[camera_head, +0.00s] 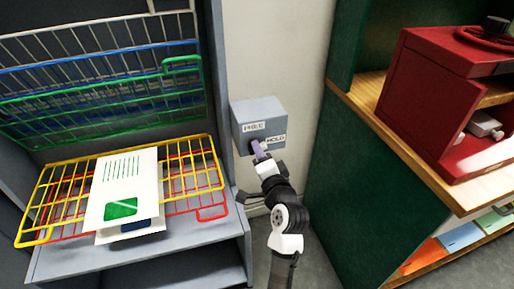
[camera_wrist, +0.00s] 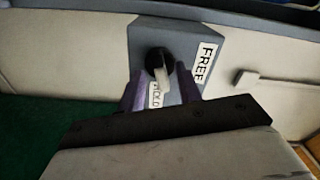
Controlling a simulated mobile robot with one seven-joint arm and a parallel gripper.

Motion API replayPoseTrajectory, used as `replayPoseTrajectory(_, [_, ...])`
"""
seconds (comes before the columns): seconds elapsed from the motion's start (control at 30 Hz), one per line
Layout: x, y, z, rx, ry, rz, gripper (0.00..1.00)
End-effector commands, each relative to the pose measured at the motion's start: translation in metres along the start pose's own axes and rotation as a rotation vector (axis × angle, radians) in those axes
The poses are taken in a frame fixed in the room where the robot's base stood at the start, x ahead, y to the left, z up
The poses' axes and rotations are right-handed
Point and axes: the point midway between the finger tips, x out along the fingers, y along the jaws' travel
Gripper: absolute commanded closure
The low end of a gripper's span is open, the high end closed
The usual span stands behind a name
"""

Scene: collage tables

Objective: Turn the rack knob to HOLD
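The grey rack box (camera_head: 259,112) is on the pale wall right of the rack, with a FREE label (camera_head: 254,127) and a HOLD label (camera_head: 276,139). The round black knob (camera_wrist: 157,58) with a pale pointer (camera_wrist: 163,84) shows in the wrist view. The pointer's end lies by the HOLD label (camera_wrist: 154,97) and partly overlaps it, away from the FREE label (camera_wrist: 205,63). My gripper (camera_wrist: 160,84) has its purple fingers apart, one on each side of the pointer. I cannot tell whether they touch it. In the head view my gripper (camera_head: 258,150) hides the knob.
A yellow wire shelf (camera_head: 58,186) holds white printed sheets (camera_head: 126,185) at the left. Green and white wire racks (camera_head: 98,95) stand upright behind it. A green cabinet (camera_head: 355,190) with wooden shelves and a red box (camera_head: 425,100) stands close on the right.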

Motion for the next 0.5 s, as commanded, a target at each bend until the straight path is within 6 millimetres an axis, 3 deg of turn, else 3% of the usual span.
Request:
replayPoseTrajectory(0.3, [-0.0007,0.0,-0.0002,0.0,0.001,0.0,0.67])
replayPoseTrajectory(0.5, [-0.0006,0.0,-0.0002,0.0,0.001,0.0,0.93])
